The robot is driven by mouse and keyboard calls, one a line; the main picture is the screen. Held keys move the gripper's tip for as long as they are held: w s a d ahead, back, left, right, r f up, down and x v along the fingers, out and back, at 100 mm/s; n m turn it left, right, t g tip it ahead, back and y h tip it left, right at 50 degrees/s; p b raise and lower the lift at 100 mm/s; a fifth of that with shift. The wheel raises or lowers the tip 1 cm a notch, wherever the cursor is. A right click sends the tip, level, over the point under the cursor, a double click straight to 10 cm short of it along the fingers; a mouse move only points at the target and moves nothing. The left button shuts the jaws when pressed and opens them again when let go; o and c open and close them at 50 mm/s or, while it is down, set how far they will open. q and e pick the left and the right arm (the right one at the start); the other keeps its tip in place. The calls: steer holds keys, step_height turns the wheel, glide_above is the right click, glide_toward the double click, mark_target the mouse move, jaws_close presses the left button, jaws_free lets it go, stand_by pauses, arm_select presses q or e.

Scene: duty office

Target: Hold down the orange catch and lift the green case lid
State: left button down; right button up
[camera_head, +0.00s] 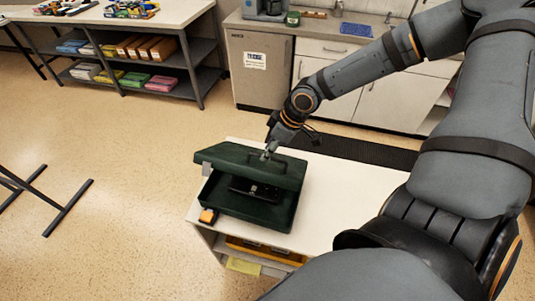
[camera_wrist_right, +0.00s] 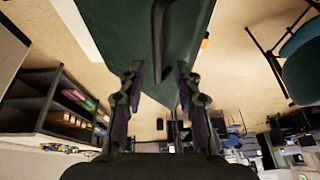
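The dark green case (camera_head: 262,213) sits on the white top of a low cabinet. Its lid (camera_head: 235,165) is raised at an angle, and a black item (camera_head: 252,188) shows in the gap beneath. The orange catch (camera_head: 208,216) is at the case's front left corner, with nothing of mine on it. My right gripper (camera_head: 268,153) is at the top of the lid, by its handle. In the right wrist view the fingers (camera_wrist_right: 160,75) stand apart, with the dark handle (camera_wrist_right: 157,35) between them and green lid beyond. I cannot tell whether they touch it. My left gripper is out of view.
The white cabinet top (camera_head: 345,200) is clear to the right of the case. Yellow bins (camera_head: 262,250) sit on the shelf below. A counter with a grey fridge (camera_head: 258,65) stands behind, and a shelf table (camera_head: 185,45) stands at back left. Dark metal legs (camera_head: 62,212) are at left.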

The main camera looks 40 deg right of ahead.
steer(key=shift+w+f, duration=0.15)
steer(key=shift+f, duration=0.4)
steer(key=shift+w+f, duration=0.15)
steer(key=shift+f, duration=0.05)
steer(key=shift+a, duration=0.15)
steer(key=shift+c, duration=0.3)
jaws_close()
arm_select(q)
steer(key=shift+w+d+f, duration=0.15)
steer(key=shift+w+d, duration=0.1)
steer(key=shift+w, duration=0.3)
